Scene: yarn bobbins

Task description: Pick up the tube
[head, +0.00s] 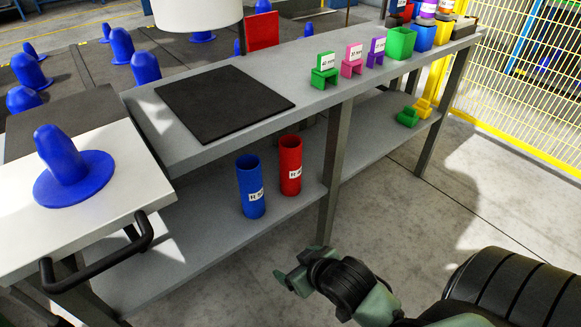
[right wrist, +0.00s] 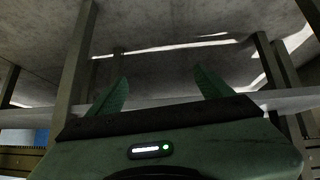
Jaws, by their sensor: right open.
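Two upright tubes stand side by side on the lower shelf (head: 200,262) in the head view. One is a blue tube (head: 249,190) and the other a red tube (head: 290,167); each has a white label and an open top. My right gripper (head: 292,277) is in front of the shelf, below and to the right of the tubes, apart from both. In the right wrist view its two fingers (right wrist: 162,90) are spread with nothing between them. No tube can be made out in that view. My left gripper is not in view.
The grey table top (head: 345,95) overhangs the shelf, and a table leg (head: 332,175) stands right of the red tube. A white cart (head: 105,215) with a black handle (head: 110,262) and a blue bobbin (head: 72,172) is at left. Small colored holders stand on the table top.

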